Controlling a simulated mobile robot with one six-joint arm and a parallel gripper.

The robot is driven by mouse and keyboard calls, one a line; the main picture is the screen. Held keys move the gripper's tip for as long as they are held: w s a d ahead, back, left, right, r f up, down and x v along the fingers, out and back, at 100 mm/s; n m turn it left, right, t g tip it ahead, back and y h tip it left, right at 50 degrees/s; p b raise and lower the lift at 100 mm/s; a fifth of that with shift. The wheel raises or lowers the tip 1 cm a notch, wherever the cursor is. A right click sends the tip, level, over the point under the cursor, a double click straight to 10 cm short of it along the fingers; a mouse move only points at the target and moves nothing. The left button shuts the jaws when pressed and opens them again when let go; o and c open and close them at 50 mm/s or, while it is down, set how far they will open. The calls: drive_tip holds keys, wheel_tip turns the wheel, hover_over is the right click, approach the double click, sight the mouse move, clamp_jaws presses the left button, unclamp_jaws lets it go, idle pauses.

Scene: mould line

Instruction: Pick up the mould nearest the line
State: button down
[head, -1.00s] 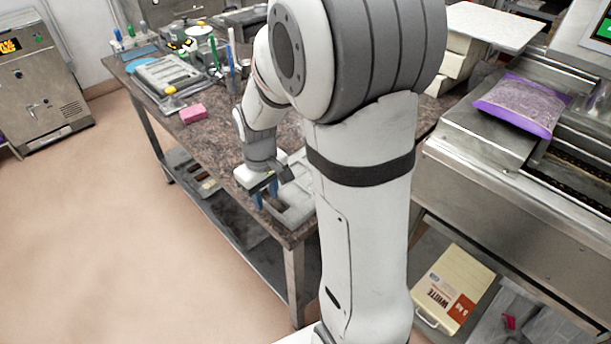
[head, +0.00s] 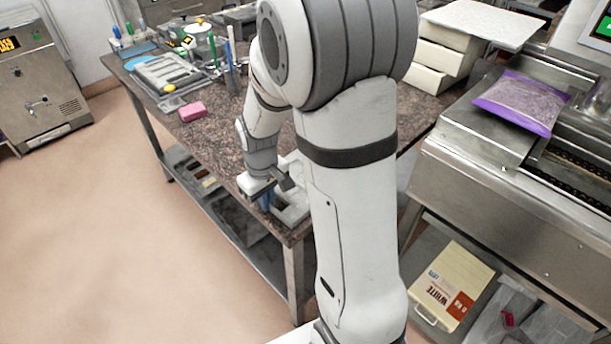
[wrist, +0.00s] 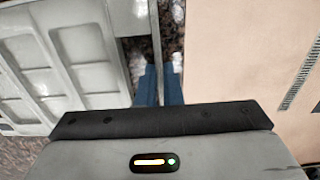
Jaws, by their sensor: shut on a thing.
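A pale grey mould (head: 294,212) with rows of cavities lies at the near corner of the granite table, partly hidden behind my arm in the head view. In the wrist view the mould (wrist: 75,78) fills the left side, its cavities facing up. My gripper (head: 266,200) points down at the mould's edge by the table rim. In the wrist view its blue fingers (wrist: 159,82) are close together, shut on the mould's edge. The exact contact is partly hidden, and I cannot tell whether the mould is clear of the table.
The granite table (head: 222,128) holds a pink block (head: 193,112) and a grey tray (head: 168,72) with tools further back. White blocks (head: 436,62) are stacked at the back right. The steel line (head: 510,215) with a purple bag (head: 522,102) stands right. Floor at left is clear.

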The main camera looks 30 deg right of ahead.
drive_tip(key=shift+r, duration=0.1)
idle(0.3)
wheel_tip(320, 180, up, 14)
drive_tip(key=p, duration=0.2)
drive_tip(key=shift+p, duration=0.4)
